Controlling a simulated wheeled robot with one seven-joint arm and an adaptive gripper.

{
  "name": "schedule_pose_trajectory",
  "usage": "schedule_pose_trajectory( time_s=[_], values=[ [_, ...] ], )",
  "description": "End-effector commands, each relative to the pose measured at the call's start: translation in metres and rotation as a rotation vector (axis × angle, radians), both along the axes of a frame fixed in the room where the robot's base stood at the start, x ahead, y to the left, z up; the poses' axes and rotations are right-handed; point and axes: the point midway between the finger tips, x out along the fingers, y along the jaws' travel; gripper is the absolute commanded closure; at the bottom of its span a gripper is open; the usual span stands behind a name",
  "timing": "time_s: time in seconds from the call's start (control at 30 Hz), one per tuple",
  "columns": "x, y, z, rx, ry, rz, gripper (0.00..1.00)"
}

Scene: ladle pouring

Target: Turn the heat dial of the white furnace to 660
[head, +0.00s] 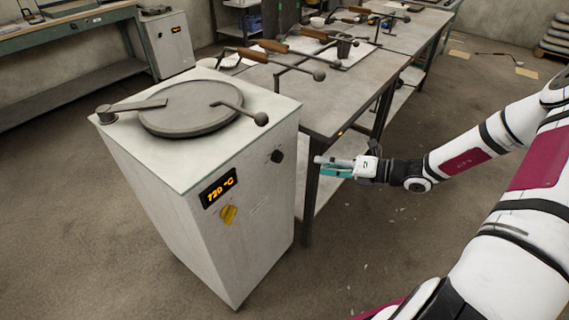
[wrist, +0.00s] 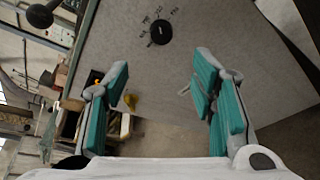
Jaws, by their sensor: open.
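The white furnace (head: 190,165) stands at the left of the head view, with an orange display (head: 218,188) that reads about 720 °C. A black dial (head: 277,156) sits on its front near the right edge. In the wrist view the black dial (wrist: 159,33) has small printed marks around it, too small to read surely. A yellow knob (head: 229,214) sits below the display; it also shows in the wrist view (wrist: 130,101). My gripper (head: 321,166) is open and empty, with teal finger pads, right of the dial and apart from it. Its fingers (wrist: 163,75) point toward the furnace front.
A round lid (head: 190,108) with a ball-ended handle (head: 261,118) lies on the furnace top. A metal table (head: 318,106) with wooden-handled ladles stands just behind my gripper. Another furnace (head: 168,42) stands at the back left. The floor in front is clear.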

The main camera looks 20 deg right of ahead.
Motion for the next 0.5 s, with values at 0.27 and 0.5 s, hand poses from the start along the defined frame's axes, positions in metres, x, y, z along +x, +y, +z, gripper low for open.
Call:
schedule_pose_trajectory(
  time_s=[0.27, 0.5],
  values=[
    [0.016, 0.016, -0.007, 0.018, 0.006, -0.012, 0.48],
    [0.047, 0.051, -0.018, 0.019, 0.007, -0.010, 0.48]
  ],
)
